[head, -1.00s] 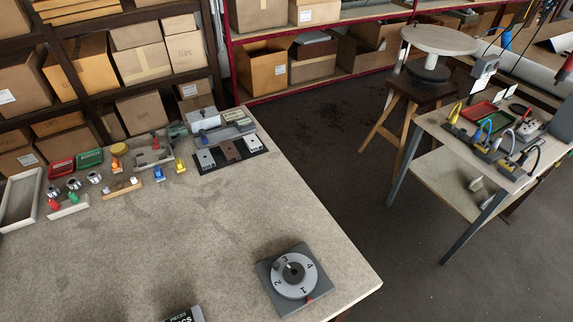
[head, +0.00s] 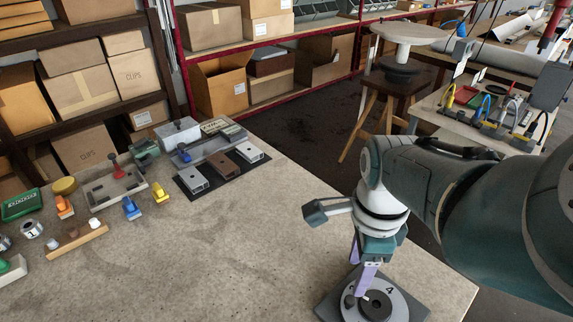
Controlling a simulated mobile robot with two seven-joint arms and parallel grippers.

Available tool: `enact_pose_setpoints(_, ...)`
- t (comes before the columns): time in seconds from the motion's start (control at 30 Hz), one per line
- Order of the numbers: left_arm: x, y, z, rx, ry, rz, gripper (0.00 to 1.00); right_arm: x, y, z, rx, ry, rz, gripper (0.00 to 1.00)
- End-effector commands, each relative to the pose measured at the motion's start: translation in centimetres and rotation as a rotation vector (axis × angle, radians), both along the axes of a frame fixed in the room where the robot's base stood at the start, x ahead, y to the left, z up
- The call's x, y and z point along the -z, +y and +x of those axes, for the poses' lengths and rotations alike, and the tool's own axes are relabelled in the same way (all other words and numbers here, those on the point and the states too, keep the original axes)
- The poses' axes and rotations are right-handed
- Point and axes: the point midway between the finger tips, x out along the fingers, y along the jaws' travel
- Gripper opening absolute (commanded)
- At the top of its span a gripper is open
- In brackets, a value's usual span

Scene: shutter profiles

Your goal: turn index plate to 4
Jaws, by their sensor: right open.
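The index plate (head: 397,308) is a light grey round dial on a dark square base (head: 330,308), at the bottom edge of the head view near the table's front right corner. Its 4 shows on the upper side; another numeral is partly covered at upper left. The lower part of the dial and the red mark are out of frame. My left gripper is not in view.
A black mat with metal profiles (head: 247,152), a grey fixture (head: 118,186) and small coloured parts stand at the table's back left. The middle of the table (head: 220,250) is clear. A stool (head: 403,75) and a second bench stand beyond the right edge.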

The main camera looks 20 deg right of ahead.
Motion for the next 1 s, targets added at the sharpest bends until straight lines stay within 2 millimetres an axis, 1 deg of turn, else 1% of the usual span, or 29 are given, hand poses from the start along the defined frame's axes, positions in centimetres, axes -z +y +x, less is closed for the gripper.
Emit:
enact_pose_setpoints(0.17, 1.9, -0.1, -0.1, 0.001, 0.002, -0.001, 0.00, 2.0, 0.0, -0.1, -0.001, 0.001, -0.001, 0.57)
enact_pose_setpoints(0.5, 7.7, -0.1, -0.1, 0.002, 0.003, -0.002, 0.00, 8.0, -0.1, 0.0, -0.002, 0.000, -0.001, 0.57)
enact_pose_setpoints(0.6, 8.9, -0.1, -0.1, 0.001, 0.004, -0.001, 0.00, 9.2, -0.1, -0.1, -0.003, 0.002, -0.001, 0.57)
enact_pose_setpoints(0.73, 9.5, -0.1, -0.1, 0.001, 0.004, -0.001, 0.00, 9.8, -0.1, -0.1, -0.002, 0.002, -0.001, 0.57)
enact_pose_setpoints(1.0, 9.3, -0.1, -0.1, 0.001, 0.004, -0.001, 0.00, 9.6, -0.1, -0.1, -0.002, 0.002, -0.001, 0.56)
